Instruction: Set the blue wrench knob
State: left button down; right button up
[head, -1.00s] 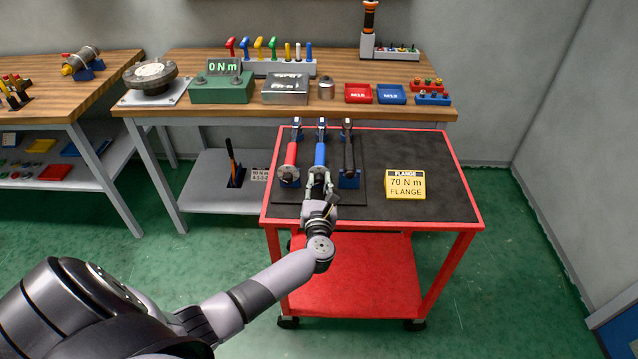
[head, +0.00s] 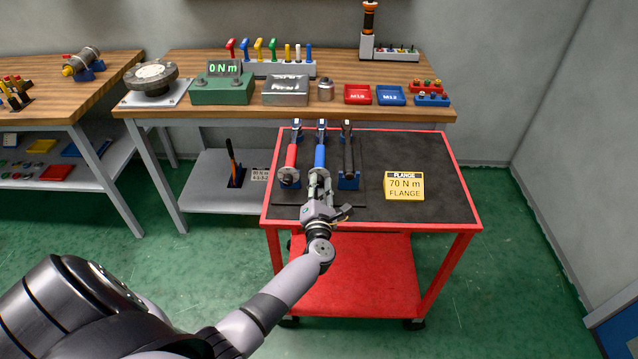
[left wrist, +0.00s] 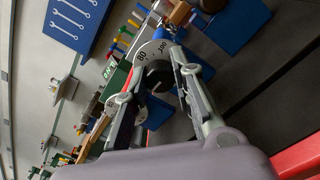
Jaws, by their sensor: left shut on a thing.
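The blue wrench (head: 320,155) lies between a red wrench (head: 291,157) and a black wrench (head: 348,155) on the cart, its near end toward me. My left gripper (head: 319,178) is at that near end, shut on the knob, and hides most of it in the head view. In the left wrist view, the dark knob (left wrist: 158,77) sits between the fingers of my left gripper (left wrist: 160,80). A grey dial (left wrist: 148,54) marked 80 and 100 shows behind the knob. The exact setting cannot be read. My right gripper is not in view.
The red cart (head: 470,205) has a dark mat top. A yellow sign (head: 404,186) reads 70 N m FLANGE. The bench behind holds a green tester (head: 222,88) reading 0 N m and red and blue trays (head: 391,95).

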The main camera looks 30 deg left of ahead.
pick_arm(q)
jog(key=m+p, duration=0.1)
jog(key=m, duration=0.4)
jog(key=shift+m, duration=0.4)
jog(key=m+p, duration=0.1)
jog(key=m, duration=0.2)
jog(key=shift+f+m+p, duration=0.1)
jog(key=shift+m+p, duration=0.4)
jog(key=shift+m, duration=0.8)
jog(key=shift+t+h, duration=0.3)
jog(key=c, duration=1.3)
grip_release()
jog(key=shift+c, duration=0.2)
